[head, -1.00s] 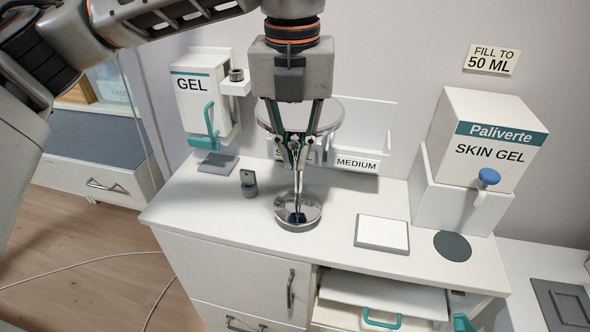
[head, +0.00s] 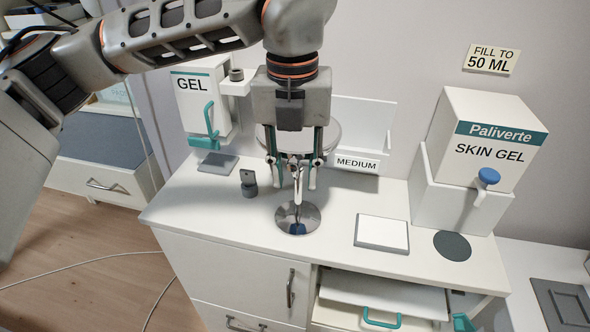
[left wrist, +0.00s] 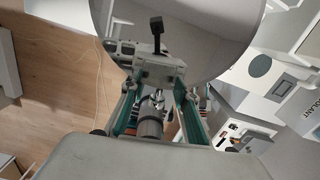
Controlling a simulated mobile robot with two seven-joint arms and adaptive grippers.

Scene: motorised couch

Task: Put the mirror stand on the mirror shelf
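The mirror stand has a round chrome base (head: 297,218) on the white counter, a thin upright stem and a round mirror disc (head: 328,137) at the top, partly hidden behind my left gripper. My left gripper (head: 294,184) points down with its fingers apart, one on each side of the stem. It also shows in the left wrist view (left wrist: 158,115), with the mirror disc (left wrist: 180,35) close above it. A white wall shelf (head: 372,125) with a MEDIUM label is behind the stand; I cannot tell if it is the mirror shelf. My right gripper is out of view.
The counter (head: 215,212) also holds a small grey holder (head: 249,183), a white pad (head: 382,233) and a dark disc (head: 452,245). A GEL dispenser (head: 203,105) is at the left, and a SKIN GEL box (head: 487,140) at the right. A drawer (head: 385,293) stands open in front.

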